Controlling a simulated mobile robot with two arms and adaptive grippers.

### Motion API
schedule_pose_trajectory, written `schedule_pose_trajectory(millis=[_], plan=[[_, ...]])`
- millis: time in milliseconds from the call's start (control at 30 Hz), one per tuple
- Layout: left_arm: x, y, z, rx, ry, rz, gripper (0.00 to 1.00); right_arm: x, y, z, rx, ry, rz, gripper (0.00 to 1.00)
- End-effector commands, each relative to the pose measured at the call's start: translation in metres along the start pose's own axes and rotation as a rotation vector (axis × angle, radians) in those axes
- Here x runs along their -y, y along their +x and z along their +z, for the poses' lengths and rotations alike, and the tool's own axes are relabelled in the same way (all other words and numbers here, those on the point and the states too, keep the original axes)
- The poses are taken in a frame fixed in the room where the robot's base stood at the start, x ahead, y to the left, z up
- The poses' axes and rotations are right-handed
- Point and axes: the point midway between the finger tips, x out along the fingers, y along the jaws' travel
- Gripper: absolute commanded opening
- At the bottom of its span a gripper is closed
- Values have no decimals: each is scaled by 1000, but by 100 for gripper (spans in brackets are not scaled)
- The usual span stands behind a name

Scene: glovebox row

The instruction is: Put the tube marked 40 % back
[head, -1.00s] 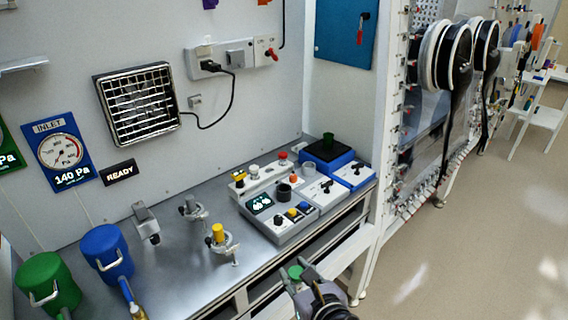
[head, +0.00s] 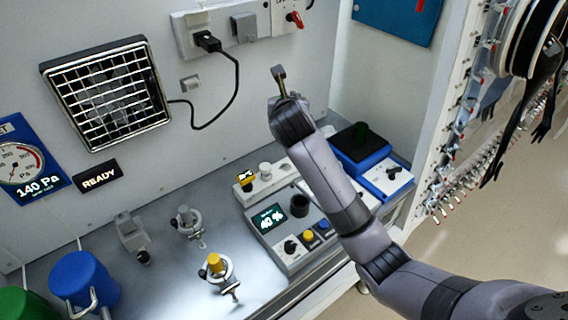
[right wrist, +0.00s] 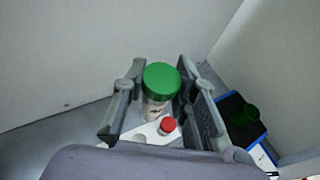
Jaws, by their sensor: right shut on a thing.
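My right gripper (head: 280,75) is raised in front of the back wall, above the far end of the white rack (head: 258,193). In the right wrist view the gripper (right wrist: 160,95) is shut on a clear tube with a green cap (right wrist: 161,78). The mark on the tube is too small to read, and the head view does not show the tube clearly. A red-capped tube (right wrist: 168,125) stands in the rack just below it. A yellow-capped tube (head: 245,178) and a white-capped one (head: 265,169) stand in the rack. A display (head: 268,218) reads 40 %. My left gripper is out of view.
The grey console (head: 290,247) with a dark round well (head: 299,205) stands in front of the rack. A blue device (head: 350,165) with a dark green cup (head: 361,131) is to the right. Clamp stands (head: 218,268) and a blue canister (head: 85,278) are on the left.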

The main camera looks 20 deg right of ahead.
Motion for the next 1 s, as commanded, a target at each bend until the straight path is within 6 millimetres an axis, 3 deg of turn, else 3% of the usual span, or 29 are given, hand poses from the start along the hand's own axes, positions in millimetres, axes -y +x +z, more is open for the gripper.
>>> schedule_pose_trajectory(millis=[500,1000], plan=[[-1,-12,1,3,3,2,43,0,48,-120,-8,1,0,1],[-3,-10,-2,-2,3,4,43,1,72,-176,-4,1,1,1]])
